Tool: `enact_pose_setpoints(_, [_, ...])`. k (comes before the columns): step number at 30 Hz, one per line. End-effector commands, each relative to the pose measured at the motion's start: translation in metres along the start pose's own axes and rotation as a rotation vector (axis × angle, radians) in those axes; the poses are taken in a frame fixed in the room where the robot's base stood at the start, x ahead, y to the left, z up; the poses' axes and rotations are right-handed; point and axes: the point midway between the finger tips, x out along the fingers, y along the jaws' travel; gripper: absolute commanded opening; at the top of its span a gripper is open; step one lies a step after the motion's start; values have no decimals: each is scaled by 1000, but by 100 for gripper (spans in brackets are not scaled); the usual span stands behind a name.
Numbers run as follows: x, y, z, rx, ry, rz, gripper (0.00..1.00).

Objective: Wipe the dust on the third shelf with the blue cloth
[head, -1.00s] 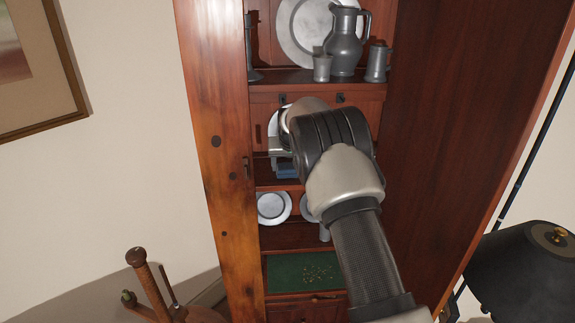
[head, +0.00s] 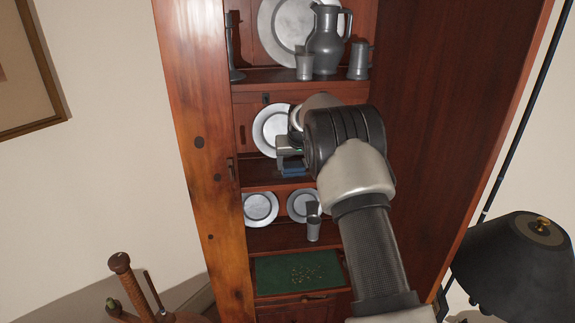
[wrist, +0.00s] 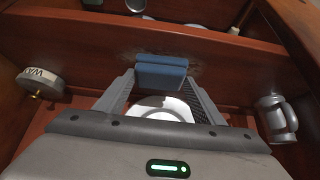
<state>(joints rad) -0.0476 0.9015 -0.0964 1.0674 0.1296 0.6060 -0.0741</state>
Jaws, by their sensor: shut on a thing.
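My gripper (head: 291,156) is inside the tall wooden cabinet, in the compartment below the jug's shelf. It is shut on the folded blue cloth (head: 294,171), which hangs below the fingers. The wrist view shows the cloth (wrist: 161,72) between the two finger pads, at a reddish-brown board (wrist: 225,58). Dark speckled dust (wrist: 193,69) shows on the board right beside the cloth. Whether the cloth touches the board is hard to tell. In the head view my arm hides the right part of this compartment, and no dust can be made out there.
A pewter plate (head: 270,131) stands behind my gripper. A jug (head: 327,42) and cups stand above; plates (head: 261,209) and a cup (head: 313,229) stand below. The wrist view shows a round tin (wrist: 40,82) at left and a tankard (wrist: 277,117) at right. Cabinet sides limit room.

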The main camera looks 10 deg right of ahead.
Motion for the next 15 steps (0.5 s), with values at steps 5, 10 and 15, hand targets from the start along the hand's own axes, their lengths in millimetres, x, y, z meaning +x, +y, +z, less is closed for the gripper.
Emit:
enact_pose_setpoints(5, [1,6,1,1,-2,1,44])
enact_pose_setpoints(10, [2,20,2,1,-2,2,44])
enact_pose_setpoints(15, [3,34,2,1,-3,2,44])
